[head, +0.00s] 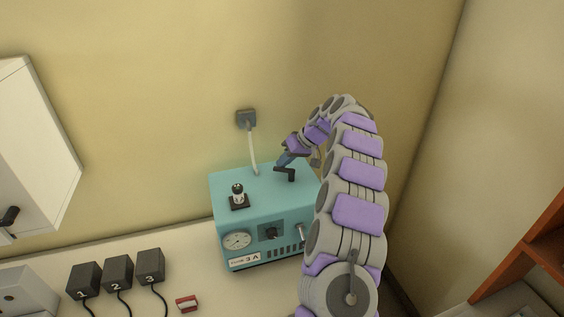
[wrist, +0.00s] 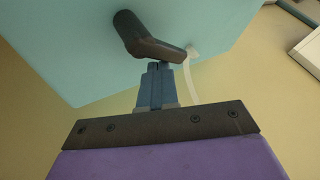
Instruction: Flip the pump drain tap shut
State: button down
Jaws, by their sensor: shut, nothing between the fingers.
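The teal pump (head: 262,190), labelled 3A, stands on the counter against the wall. A dark bent lever (head: 290,175) rises from the right part of its top; it also shows large in the wrist view (wrist: 150,45). A small silver lever (head: 300,234) is on the pump's front right, partly behind my arm. The pictures do not label which is the drain tap. My gripper (head: 284,160) is shut and empty, its blue fingertips (wrist: 157,68) right at the bent lever's arm. They look close to or touching it; I cannot tell which.
A black-based knob (head: 238,197) stands on the pump's top left. A pale hose (head: 252,148) runs from a wall fitting (head: 246,118) to the pump top. Several black adapters (head: 118,272) and a red-and-white switch (head: 187,303) lie left. An orange shelf (head: 530,245) is at right.

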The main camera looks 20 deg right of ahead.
jog(key=shift+s+d, duration=0.25)
jog(key=shift+s, duration=0.05)
jog(key=p+v, duration=0.3)
jog(key=v, duration=1.4)
jog(key=shift+d, duration=0.25)
